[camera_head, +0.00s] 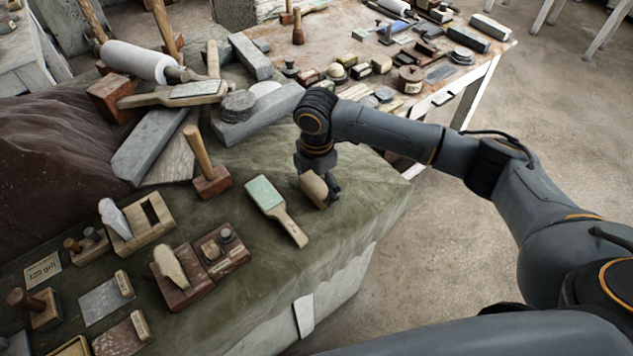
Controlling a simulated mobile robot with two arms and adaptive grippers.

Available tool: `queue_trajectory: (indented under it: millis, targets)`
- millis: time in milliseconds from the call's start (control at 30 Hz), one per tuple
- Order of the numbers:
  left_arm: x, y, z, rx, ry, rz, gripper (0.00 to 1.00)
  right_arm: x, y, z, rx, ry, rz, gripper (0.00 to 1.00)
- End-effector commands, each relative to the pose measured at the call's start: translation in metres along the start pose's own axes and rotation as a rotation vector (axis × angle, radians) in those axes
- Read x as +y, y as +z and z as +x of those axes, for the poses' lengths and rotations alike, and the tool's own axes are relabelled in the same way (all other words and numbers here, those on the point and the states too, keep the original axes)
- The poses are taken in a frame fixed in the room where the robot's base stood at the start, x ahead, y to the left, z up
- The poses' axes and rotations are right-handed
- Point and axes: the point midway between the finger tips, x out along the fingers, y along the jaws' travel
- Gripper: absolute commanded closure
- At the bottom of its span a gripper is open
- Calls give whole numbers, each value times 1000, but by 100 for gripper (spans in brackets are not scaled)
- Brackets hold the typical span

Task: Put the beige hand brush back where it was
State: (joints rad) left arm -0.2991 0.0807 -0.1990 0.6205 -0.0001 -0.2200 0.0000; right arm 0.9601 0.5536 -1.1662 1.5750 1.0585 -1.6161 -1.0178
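A small beige block-like piece, which I take to be the beige hand brush (313,189), is at my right gripper (325,187). The gripper points down over the right part of the green cloth-covered table (355,215). Its dark fingers show behind and to the right of the brush, and they appear closed on it. The brush is tilted. Part of the fingers is hidden behind it, and I cannot tell whether it touches the cloth. My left gripper is not in view.
A wooden-handled float with a pale green face (266,194) lies just left of the gripper. A wooden mallet (211,182), stone blocks (262,115) and wooden planes (139,227) stand further left. A second table (330,45) with many tools stands behind. Cloth is clear right of the gripper.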

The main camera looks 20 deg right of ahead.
Motion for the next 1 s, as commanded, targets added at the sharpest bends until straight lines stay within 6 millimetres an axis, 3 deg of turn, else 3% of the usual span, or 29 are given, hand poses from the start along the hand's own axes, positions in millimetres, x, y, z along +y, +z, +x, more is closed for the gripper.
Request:
queue_trajectory:
  millis: [467, 1000]
  targets:
    - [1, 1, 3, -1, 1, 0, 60, 1, 0, -9, -1, 3, 0, 0]
    - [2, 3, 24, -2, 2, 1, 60, 1, 0, -110, 0, 3, 0, 0]
